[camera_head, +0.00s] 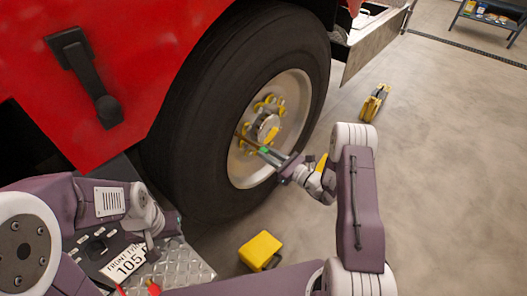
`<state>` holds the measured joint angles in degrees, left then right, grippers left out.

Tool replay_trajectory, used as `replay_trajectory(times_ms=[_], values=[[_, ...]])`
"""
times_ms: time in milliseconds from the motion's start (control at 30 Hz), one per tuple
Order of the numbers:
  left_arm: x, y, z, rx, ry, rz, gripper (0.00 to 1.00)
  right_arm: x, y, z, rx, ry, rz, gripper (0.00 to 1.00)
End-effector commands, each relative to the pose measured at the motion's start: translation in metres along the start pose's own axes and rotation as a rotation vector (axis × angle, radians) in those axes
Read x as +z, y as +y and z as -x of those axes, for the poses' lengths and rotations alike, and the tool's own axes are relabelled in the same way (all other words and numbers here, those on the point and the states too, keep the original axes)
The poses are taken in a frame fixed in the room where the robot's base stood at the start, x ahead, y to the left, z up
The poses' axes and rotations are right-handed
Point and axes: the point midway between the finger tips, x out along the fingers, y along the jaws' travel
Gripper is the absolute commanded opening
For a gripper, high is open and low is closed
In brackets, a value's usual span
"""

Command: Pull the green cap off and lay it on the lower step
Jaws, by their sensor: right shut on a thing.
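My right gripper (266,153) reaches left in front of the big wheel's hub and is shut on a small green thing, seemingly the green cap (263,150). Little of the cap shows between the fingers, and I cannot tell whether it touches anything behind it. I cannot tell for sure which surface is the lower step.
The black tire (185,150) and red truck body (130,50) fill the left and middle. A yellow box (261,249) lies on the floor below the wheel. A yellow wheel chock (374,102) stands farther right. The right floor is mostly clear; a shelf (490,20) stands at the back.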

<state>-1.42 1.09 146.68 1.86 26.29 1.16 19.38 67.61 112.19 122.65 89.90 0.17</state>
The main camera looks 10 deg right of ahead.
Motion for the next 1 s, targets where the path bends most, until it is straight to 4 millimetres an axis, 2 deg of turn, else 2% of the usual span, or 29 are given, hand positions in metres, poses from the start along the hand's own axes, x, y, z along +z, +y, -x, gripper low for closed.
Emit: replay_trajectory(times_ms=[633,1000], values=[[0.0,0.0,0.0,0.0,0.0,0.0,0.36,0.0,0.0,0.0,0.0,0.0,0.0,0.0],[0.0,0.0,0.004,0.0,0.0,0.0,0.36,0.0,0.0,0.015,-0.001,0.0,-0.001,0.0]])
